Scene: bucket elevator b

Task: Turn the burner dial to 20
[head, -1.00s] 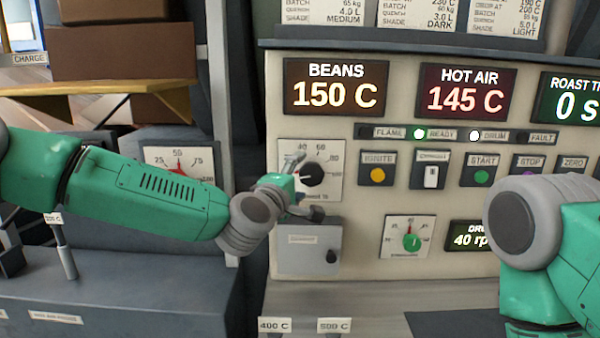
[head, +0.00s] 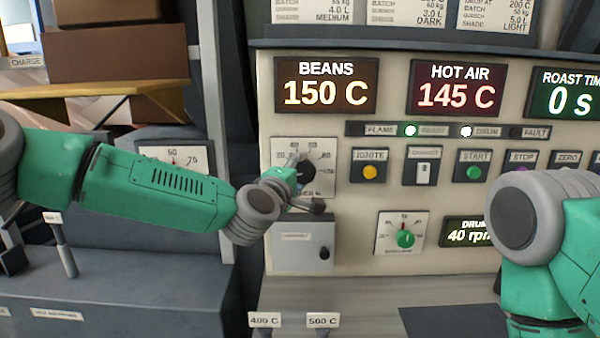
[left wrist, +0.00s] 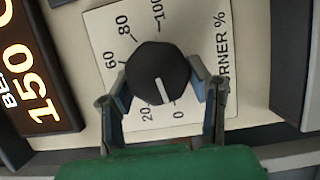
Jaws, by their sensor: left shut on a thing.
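The burner dial (head: 306,171) is a black round knob on a white scale plate marked "BURNER %". In the left wrist view the dial (left wrist: 158,72) has a white pointer line lying between the 0 and 20 marks. My left gripper (head: 302,190) is at the dial in the head view, hiding its lower left part. In the left wrist view its two fingers (left wrist: 160,88) stand on opposite sides of the knob and are shut on it. My right arm is at the right edge of the head view; its gripper is out of view.
The BEANS display (head: 326,85) reads 150 C and the HOT AIR display (head: 454,88) reads 145 C. The ignite button (head: 370,171) is right of the dial. A grey cover (head: 302,245) and a green-knobbed dial (head: 405,238) are below.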

